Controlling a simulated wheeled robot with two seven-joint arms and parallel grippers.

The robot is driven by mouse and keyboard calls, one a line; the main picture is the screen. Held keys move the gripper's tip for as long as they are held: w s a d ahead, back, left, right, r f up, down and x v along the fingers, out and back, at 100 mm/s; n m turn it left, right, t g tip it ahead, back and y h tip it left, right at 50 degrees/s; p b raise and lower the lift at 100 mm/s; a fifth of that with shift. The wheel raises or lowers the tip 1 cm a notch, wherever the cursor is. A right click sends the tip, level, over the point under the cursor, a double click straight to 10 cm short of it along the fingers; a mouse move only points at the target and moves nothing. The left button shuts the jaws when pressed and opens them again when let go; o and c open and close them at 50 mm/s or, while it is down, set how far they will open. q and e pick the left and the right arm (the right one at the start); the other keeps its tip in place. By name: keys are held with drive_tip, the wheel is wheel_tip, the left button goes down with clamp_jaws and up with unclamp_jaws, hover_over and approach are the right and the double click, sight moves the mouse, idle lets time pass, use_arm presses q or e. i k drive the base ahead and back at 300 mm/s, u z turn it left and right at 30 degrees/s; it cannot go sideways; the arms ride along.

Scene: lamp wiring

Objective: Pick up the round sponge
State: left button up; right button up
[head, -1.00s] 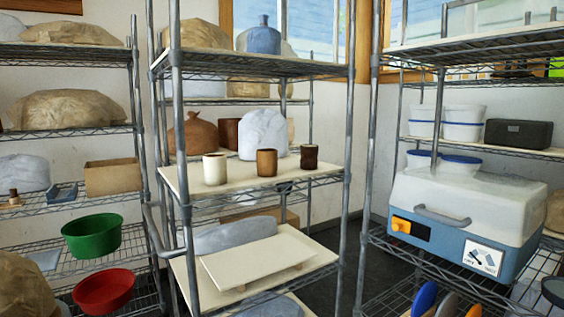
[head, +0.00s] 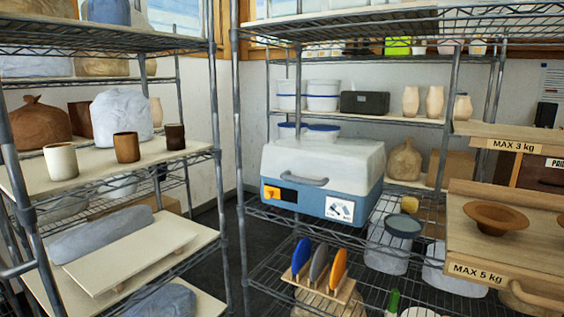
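I cannot tell for certain which thing is the round sponge. A small yellow lump (head: 409,205) sits on the wire shelf right of the blue and white machine, just behind a dark round dish (head: 403,226); it is too small to identify surely. A wooden rack (head: 338,290) lower down holds upright discs: a blue one (head: 301,256), a grey one (head: 319,263) and an orange one (head: 338,268). Neither of my grippers is in view.
The blue and white machine (head: 325,180) fills the middle of the right wire rack. Wooden shelves marked MAX 3 kg (head: 510,145) and MAX 5 kg (head: 477,274) stand at the right; the lower bears a brown bowl (head: 497,218). Another rack at left holds cups (head: 127,147).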

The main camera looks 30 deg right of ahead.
sight(409, 204)
drive_tip(key=z, duration=1.35)
drive_tip(key=i, duration=1.15)
drive_tip(key=z, duration=0.65)
